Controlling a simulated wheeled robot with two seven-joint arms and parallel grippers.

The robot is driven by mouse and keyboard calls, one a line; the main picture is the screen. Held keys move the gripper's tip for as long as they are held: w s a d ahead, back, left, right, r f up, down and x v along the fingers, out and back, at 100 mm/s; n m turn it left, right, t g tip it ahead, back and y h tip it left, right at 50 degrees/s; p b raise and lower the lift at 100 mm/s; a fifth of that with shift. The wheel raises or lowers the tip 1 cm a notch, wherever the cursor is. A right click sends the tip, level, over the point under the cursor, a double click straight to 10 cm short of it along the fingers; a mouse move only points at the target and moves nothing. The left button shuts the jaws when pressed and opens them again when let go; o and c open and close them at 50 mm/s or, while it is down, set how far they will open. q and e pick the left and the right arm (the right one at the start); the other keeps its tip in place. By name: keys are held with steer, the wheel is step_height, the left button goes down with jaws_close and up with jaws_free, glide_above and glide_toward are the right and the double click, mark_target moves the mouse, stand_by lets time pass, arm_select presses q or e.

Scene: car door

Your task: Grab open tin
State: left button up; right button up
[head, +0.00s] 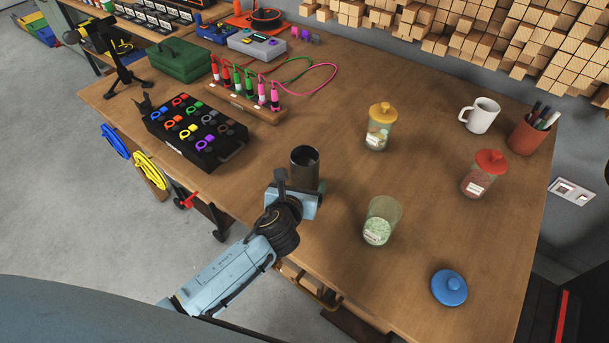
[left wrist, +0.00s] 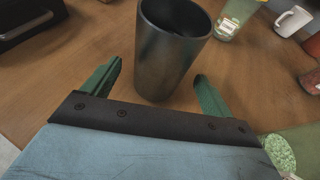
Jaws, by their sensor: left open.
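The open tin (head: 304,168) is a dark grey metal cylinder without a lid, standing upright on the wooden workbench. My left gripper (head: 300,192) is right at its near side, and partly hides the tin's lower part. In the left wrist view the tin (left wrist: 168,55) stands just ahead, between the lines of the two green fingers. The left gripper (left wrist: 158,85) is open, with one finger on each side and nothing held. I cannot tell whether the fingers reach fully around the tin. My right gripper is in neither view.
An open glass jar (head: 381,222) with green contents stands right of the tin, its blue lid (head: 449,287) further right. Yellow-lidded (head: 379,128) and red-lidded (head: 483,175) jars stand behind. A black box of coloured rings (head: 197,133) is at left. The bench (head: 330,110) behind the tin is clear.

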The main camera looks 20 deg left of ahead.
mark_target(302, 180)
arm_select(q)
steer(key=b+x, duration=0.1)
steer(key=x, duration=0.2)
steer(key=shift+w, duration=0.35)
steer(key=c, duration=0.9)
steer(key=shift+c, duration=1.4)
steer(key=shift+r, duration=0.1)
steer(key=shift+c, duration=0.5)
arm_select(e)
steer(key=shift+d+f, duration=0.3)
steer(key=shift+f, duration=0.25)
